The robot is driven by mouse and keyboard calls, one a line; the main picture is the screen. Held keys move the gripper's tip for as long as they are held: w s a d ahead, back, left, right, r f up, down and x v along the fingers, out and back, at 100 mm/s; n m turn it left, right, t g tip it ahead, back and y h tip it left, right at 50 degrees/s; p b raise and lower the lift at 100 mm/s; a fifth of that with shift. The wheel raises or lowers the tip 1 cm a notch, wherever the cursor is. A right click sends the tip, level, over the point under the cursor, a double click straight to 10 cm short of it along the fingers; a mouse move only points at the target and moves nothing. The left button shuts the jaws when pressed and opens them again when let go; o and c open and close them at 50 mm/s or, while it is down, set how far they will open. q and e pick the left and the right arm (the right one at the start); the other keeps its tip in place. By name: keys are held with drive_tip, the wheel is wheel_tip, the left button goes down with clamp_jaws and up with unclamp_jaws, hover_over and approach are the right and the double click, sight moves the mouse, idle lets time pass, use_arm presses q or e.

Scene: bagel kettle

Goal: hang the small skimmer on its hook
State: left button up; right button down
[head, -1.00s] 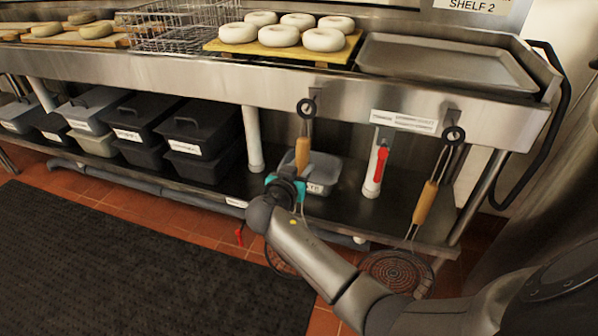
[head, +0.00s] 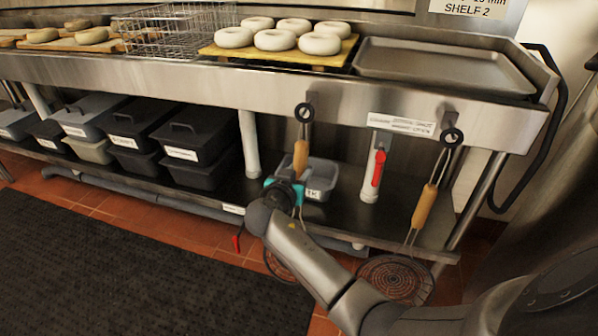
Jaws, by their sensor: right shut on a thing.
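The small skimmer (head: 300,160) has a wooden handle, a dark ring (head: 304,112) at the top and a round mesh head (head: 280,265) below. It stands nearly upright. My right gripper (head: 297,184) is shut on it at the lower handle; my arm hides part of its wire and head. The ring overlaps the left hook (head: 311,97) on the steel rail in the head view; I cannot tell whether it is on the hook. A larger skimmer (head: 425,206) hangs by its ring at the right hook (head: 452,120). My left gripper is not in view.
The steel counter (head: 290,85) carries a board of bagels (head: 230,51), a wire basket (head: 165,40) and an empty tray (head: 445,65). Below are lidded bins (head: 195,130), a grey tub (head: 322,175) and a red-handled valve (head: 378,168). A dark mat (head: 120,270) covers the floor.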

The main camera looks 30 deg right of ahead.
drive_tip(key=shift+r, duration=0.1)
drive_tip(key=shift+c, duration=2.2)
unclamp_jaws()
drive_tip(key=shift+s+a, duration=0.15)
use_arm(q)
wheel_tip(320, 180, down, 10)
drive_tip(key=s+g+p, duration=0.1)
drive_tip(key=p, duration=0.3)
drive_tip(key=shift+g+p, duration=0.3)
drive_tip(key=shift+p, duration=0.1)
use_arm(e)
drive_tip(key=v, duration=1.4)
drive_tip(key=shift+s+a, duration=0.3)
